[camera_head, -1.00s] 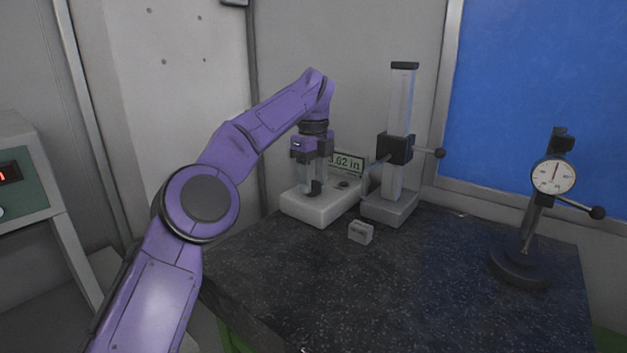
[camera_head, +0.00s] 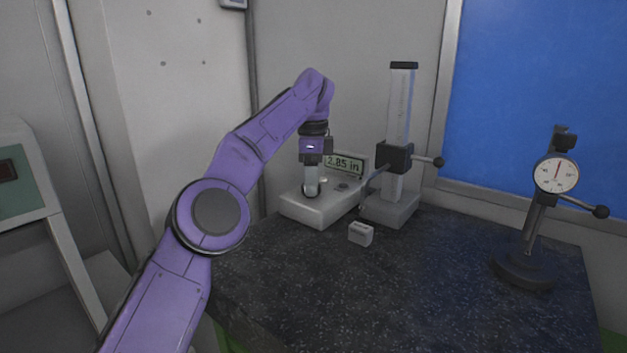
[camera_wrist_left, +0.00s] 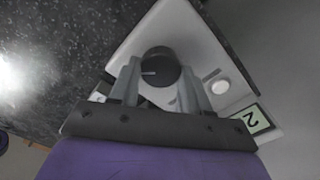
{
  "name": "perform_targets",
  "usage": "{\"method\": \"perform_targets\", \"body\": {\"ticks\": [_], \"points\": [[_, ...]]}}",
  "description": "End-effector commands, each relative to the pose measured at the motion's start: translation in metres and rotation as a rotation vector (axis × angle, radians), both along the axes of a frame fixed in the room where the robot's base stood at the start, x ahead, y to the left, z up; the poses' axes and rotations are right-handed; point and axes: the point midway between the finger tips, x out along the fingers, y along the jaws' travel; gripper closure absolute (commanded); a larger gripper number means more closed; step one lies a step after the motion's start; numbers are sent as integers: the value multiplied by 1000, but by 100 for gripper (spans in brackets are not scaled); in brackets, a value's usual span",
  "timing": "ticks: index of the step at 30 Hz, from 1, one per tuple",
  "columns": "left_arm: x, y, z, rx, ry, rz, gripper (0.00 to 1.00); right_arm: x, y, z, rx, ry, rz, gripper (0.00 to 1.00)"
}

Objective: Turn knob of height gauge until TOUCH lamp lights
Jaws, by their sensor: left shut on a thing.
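A white control box (camera_head: 305,208) stands at the back of the dark table, with a display (camera_head: 345,165) reading about 2.85 in. My left gripper (camera_head: 312,192) points down onto the box. In the left wrist view its fingers are shut on the black round knob (camera_wrist_left: 158,62), one on each side; a white mark on the knob points left. A white round disc (camera_wrist_left: 221,87) sits beside the knob and looks unlit; I cannot read a TOUCH label. The height gauge column (camera_head: 400,105) with its black slider (camera_head: 393,156) stands right of the box. My right gripper is not in view.
A small grey block (camera_head: 360,233) lies in front of the column's base. A dial indicator (camera_head: 556,175) on a round-based stand is at the right. The table's front and middle are clear. A wall stands close behind the box.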

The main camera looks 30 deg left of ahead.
Motion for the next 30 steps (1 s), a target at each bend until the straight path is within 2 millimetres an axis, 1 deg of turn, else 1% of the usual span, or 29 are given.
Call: {"method": "perform_targets", "body": {"ticks": [1, 14, 15, 16, 17, 25, 28, 30], "points": [[0, 0, -4, 0, 9, 7, 84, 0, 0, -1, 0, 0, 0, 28], [0, 0, -4, -1, 10, 14, 84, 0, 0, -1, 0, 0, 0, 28], [0, 0, -4, -1, 10, 14, 40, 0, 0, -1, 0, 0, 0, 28], [0, 0, -4, 0, 9, 13, 30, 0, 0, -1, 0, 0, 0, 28], [0, 0, -4, -1, 8, 13, 27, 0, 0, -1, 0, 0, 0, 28], [1, -1, 0, -1, 4, 10, 27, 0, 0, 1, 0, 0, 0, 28], [1, -1, 14, -1, 3, 12, 27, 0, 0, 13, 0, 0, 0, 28], [1, 0, 31, 0, 2, 12, 27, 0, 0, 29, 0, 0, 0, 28]]}}
